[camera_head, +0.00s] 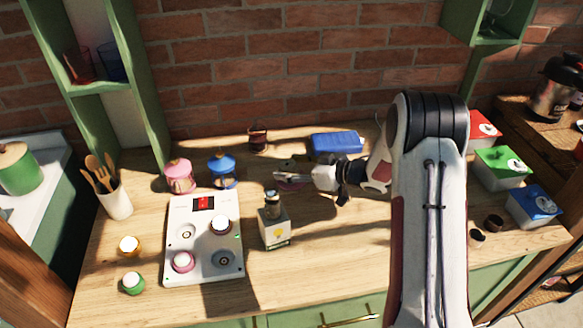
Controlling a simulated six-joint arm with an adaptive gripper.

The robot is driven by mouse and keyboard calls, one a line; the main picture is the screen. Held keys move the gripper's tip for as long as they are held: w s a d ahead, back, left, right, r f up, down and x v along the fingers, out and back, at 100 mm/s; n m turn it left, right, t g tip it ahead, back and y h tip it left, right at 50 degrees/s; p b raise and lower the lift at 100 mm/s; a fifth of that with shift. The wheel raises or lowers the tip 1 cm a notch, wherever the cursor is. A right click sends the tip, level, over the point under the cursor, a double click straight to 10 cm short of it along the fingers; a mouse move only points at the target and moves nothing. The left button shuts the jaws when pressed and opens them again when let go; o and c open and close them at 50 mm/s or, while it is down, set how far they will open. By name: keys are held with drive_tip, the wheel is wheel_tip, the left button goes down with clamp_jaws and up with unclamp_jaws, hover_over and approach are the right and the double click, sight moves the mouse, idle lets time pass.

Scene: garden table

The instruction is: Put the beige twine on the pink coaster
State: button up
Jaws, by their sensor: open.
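My gripper (287,177) reaches in from the right, low over the middle of the table, with its fingers pointing left. It is open. Whether the fingers touch the coaster cannot be told.
A small bottle (273,205) and light box (274,231) stand just in front of the gripper. Blue lantern (222,171) and pink lantern (179,177) stand left, a blue case (338,143) behind. A white panel (204,268) lies front left. The front middle table is clear.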

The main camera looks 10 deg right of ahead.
drive_tip(key=v, duration=1.2)
idle(0.6)
drive_tip(key=w+d+r+m+t+h, duration=0.1)
drive_tip(key=d+r+h, duration=0.15)
drive_tip(key=r, duration=0.35)
drive_tip(key=w+d+r+m+t+h, duration=0.1)
drive_tip(key=d+r+m+t+h, duration=0.1)
drive_tip(key=r+h, duration=0.3)
drive_tip(key=s+d+r+m+g+h, duration=0.1)
drive_tip(key=s+d+r+m+h, duration=0.2)
drive_tip(key=s+r, duration=0.55)
drive_tip(key=s+a+f+m+g, duration=0.1)
drive_tip(key=s+a, duration=0.3)
drive_tip(key=s, duration=0.6)
drive_tip(key=s+a+f+m+g, duration=0.1)
drive_tip(key=s+a+g, duration=0.2)
drive_tip(key=s, duration=0.7)
drive_tip(key=s+a+f+m+g+y, duration=0.1)
drive_tip(key=s+a, duration=0.4)
drive_tip(key=s, duration=0.5)
drive_tip(key=shift+s+g, duration=0.15)
drive_tip(key=shift+g, duration=0.25)
